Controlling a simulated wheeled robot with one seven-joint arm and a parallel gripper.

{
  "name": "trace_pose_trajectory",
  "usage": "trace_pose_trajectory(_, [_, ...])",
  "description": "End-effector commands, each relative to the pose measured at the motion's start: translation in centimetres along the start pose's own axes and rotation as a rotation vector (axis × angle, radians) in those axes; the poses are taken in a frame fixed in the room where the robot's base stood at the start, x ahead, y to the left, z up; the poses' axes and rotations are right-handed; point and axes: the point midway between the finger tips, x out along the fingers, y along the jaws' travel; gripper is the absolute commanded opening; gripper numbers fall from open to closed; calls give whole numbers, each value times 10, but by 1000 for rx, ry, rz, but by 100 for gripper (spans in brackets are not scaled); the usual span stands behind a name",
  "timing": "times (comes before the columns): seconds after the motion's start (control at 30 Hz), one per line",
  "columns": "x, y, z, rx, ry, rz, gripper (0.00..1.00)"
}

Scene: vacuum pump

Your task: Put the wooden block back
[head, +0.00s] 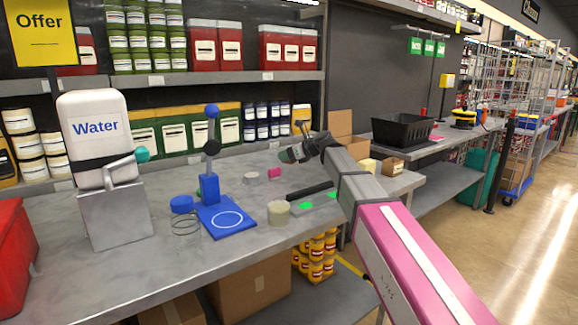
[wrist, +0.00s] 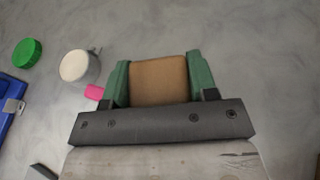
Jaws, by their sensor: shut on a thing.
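The wooden block (wrist: 158,80) is brown and sits between the two green fingers of my gripper (wrist: 159,62) in the wrist view. My gripper is shut on it, above the grey worktop. In the head view my gripper (head: 288,154) is over the back part of the worktop, right of the blue stand. I cannot make out the block in the head view, where the gripper likely hides it.
The worktop (head: 150,235) holds a blue stand (head: 225,217), a pale round pot (head: 278,212), a pink block (head: 274,173), a black bar (head: 310,191) and a water canister (head: 95,130). A green lid (wrist: 27,52) shows in the wrist view. The worktop right of the gripper is clear there.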

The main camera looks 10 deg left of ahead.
Motion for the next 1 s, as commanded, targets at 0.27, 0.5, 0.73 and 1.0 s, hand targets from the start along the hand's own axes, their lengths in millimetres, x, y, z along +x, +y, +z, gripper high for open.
trace_pose_trajectory(0.27, [3,-6,-16,1,1,1,27])
trace_pose_trajectory(0.5, [14,-6,-42,1,0,0,27])
trace_pose_trajectory(0.73, [14,-6,-42,0,-1,-1,27])
trace_pose_trajectory(1.0, [15,-6,-44,0,0,0,78])
